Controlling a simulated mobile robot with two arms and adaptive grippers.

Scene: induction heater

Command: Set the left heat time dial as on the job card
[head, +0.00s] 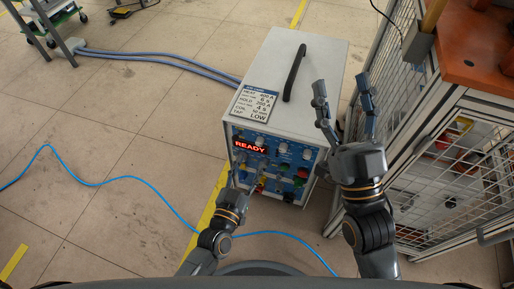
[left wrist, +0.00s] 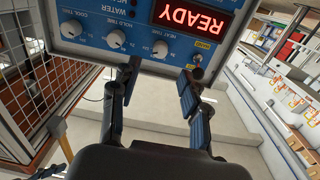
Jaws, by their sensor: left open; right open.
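The white induction heater (head: 305,70) stands on the floor, its blue front panel with a lit READY display (head: 250,146) facing me. The job card (head: 256,103) lies on its top; HEAT, HOLD and TAP LOW lines show, but the small print is unclear. In the left wrist view the panel is upside down. The heat time dial (left wrist: 160,48) is a small pale knob beside the hold time dial (left wrist: 116,38). My left gripper (left wrist: 160,73) is open, its fingers either side of the heat time dial; contact cannot be seen. My right gripper (head: 342,88) is open and empty above the heater's right side.
The cool time dial (left wrist: 70,28) and a small switch (left wrist: 198,58) are nearby on the panel. A black handle (head: 294,72) rises from the heater top. A wire-mesh enclosure (head: 440,165) stands close on the right. A blue cable (head: 110,181) crosses the floor; the floor at left is mostly clear.

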